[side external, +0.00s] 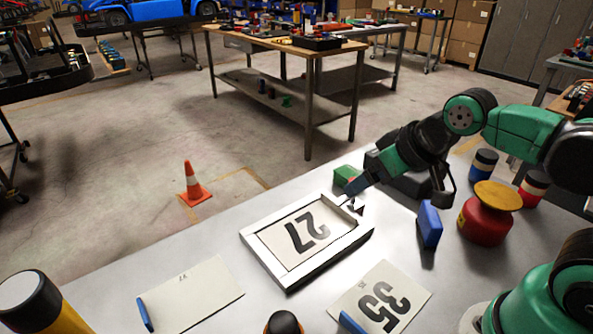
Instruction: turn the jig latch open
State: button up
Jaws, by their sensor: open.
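The jig (262,262) is a white rectangular frame on the grey metal table. A pale card (300,235) printed with "27" lies inside it. My gripper (355,206) reaches down from the right to the frame's upper right corner. Its jaws are open, with dark fingertips at or just above the rim. I cannot tell whether they touch the frame. No latch can be made out clearly; the small dark parts at this corner blend with my fingertips and may hide it.
A green block (346,176) stands behind the frame's corner. A blue block (429,224) and a red tub with a yellow top (486,226) stand to the right. Cards "35" (362,298) and a plainer one (195,293) lie in front. Bare table lies left of the frame.

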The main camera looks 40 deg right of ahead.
jog(key=shift+w+d+r, duration=0.1)
jog(key=shift+w, duration=0.05)
jog(key=shift+c, duration=0.4)
jog(key=w+d+n+g, duration=0.2)
jog(key=w+d+f+n+g, duration=0.1)
jog(key=w+d+n+g, duration=0.1)
jog(key=w+n, duration=0.1)
jog(key=w+d+f+n+g, duration=0.1)
jog(key=w+d+n+g, duration=0.1)
jog(key=n, duration=0.1)
jog(key=shift+w+d+g, duration=0.15)
jog(key=shift+w+g, duration=0.15)
jog(key=shift+w, duration=0.05)
jog(key=shift+w+d+f+n, duration=0.15)
jog(key=shift+d+f+n, duration=0.05)
jog(key=shift+f+n, duration=0.3)
jog(key=shift+f, duration=2.65)
grip_shut()
